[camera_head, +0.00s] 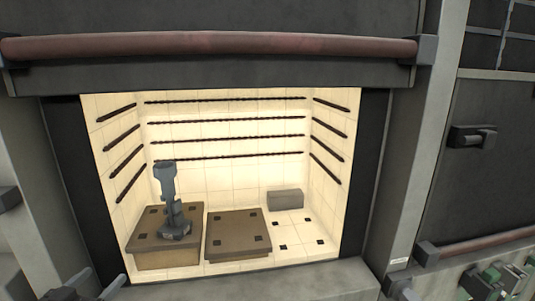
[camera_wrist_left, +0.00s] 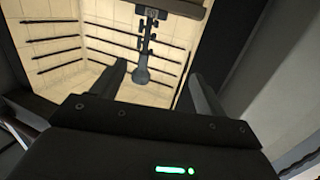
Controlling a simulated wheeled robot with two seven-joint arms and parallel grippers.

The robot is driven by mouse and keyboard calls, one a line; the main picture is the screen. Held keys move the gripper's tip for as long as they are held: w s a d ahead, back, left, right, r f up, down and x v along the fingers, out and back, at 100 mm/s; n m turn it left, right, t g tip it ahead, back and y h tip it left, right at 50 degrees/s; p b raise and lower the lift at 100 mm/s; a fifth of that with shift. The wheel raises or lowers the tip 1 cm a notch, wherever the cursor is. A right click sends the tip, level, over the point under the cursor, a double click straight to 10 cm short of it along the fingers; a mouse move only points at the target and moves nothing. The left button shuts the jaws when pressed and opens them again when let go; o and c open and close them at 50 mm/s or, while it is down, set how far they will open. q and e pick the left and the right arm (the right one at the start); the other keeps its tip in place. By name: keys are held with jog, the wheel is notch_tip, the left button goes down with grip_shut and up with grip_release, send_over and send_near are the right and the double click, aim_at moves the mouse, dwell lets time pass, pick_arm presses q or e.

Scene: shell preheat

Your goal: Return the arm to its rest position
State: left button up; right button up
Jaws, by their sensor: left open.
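The furnace (camera_head: 225,262) stands open ahead, with a lit, cream-tiled interior. A blue-grey shell-like piece (camera_head: 168,187) stands upright on the left brown block (camera_head: 145,222) inside; the wrist view shows the same piece (camera_wrist_left: 147,45) upside down, beyond my fingers. My left gripper (camera_head: 95,288) is at the bottom left corner of the head view, outside the opening and apart from the piece. In the wrist view its two dark fingers (camera_wrist_left: 158,88) are spread with nothing held between them. My right gripper is not in view.
A second brown block (camera_head: 238,234) inside is bare, and a grey brick (camera_head: 285,199) lies behind it. Dark heating rods line the walls. A reddish bar (camera_head: 210,43) crosses above the opening. A dark cabinet with a handle (camera_head: 473,136) and greenish parts (camera_head: 505,276) are at right.

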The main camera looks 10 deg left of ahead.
pick_arm(q)
jog(key=s+d+f+g, duration=0.3)
jog(key=f, duration=0.4)
jog(key=s+d+f+g+y, duration=0.1)
jog(key=s+d+f+g, duration=0.2)
jog(key=f, duration=0.5)
jog(key=s+d+f+g, duration=0.3)
jog(key=f, duration=0.4)
jog(key=s+d+f+m+g+h, duration=0.1)
jog(key=s+d+f+m+g, duration=0.1)
jog(key=s+d+f+g, duration=0.5)
jog(key=s+d+f+t+b, duration=0.1)
jog(key=s+f+b, duration=0.15)
jog(key=f, duration=1.35)
jog(key=s+d+f+b, duration=0.1)
jog(key=f+b, duration=0.3)
jog(key=f, duration=1.2)
jog(key=s+a+f+g+b, duration=0.1)
jog(key=s+a+f+b, duration=0.1)
jog(key=s+f, duration=1.3)
notch_tip(320, 180, down, 3)
jog(key=shift+s+a+f+m+b, duration=0.1)
jog(key=shift+s+a+m+b, duration=0.25)
jog(key=shift+b, duration=0.5)
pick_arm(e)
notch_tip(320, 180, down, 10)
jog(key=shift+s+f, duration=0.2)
